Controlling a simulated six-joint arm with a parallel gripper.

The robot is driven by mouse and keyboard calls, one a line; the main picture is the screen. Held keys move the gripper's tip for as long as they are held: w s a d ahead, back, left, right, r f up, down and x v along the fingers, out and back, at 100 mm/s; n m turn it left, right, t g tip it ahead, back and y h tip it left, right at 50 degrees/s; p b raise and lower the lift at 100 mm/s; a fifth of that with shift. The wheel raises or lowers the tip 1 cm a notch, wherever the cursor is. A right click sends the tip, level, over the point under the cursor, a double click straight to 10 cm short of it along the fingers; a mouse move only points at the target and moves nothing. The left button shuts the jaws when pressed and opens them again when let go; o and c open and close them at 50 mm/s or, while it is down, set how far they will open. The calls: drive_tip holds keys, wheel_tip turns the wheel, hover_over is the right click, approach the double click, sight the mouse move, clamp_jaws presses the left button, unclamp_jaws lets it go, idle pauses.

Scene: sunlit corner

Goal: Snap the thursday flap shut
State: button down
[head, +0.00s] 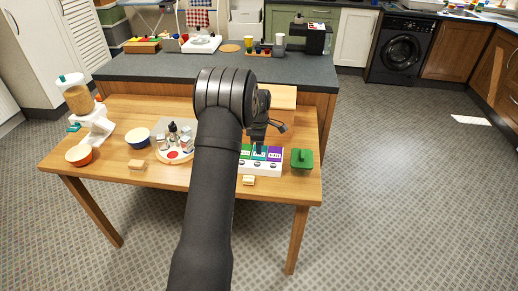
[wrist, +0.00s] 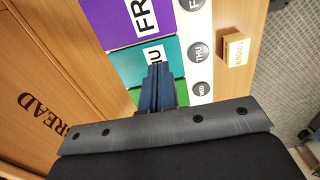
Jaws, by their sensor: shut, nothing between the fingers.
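The pill organizer (head: 262,171) stands on the wooden table under my gripper, with round day badges along its white front. In the wrist view its teal Thursday flap (wrist: 126,66) lies beside the purple Friday flap (wrist: 112,27). The Thursday badge (wrist: 198,50) shows on the white strip. My gripper (wrist: 159,70) is shut and empty, its fingertips over the Thursday flap and covering part of its lettering. It also shows in the head view (head: 259,150). I cannot tell whether the fingertips touch the flap or whether it is fully latched.
A green container (head: 302,160) stands right of the organizer. A small labelled block (head: 248,180) lies in front of it; it also shows in the wrist view (wrist: 236,50). A round tray (head: 175,155) with bottles and blocks is at left. A lettered wooden surface (wrist: 45,90) lies behind the organizer.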

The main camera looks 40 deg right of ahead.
wheel_tip(320, 180, up, 8)
drive_tip(key=shift+r, duration=0.15)
idle(0.6)
wheel_tip(320, 180, down, 9)
idle(0.6)
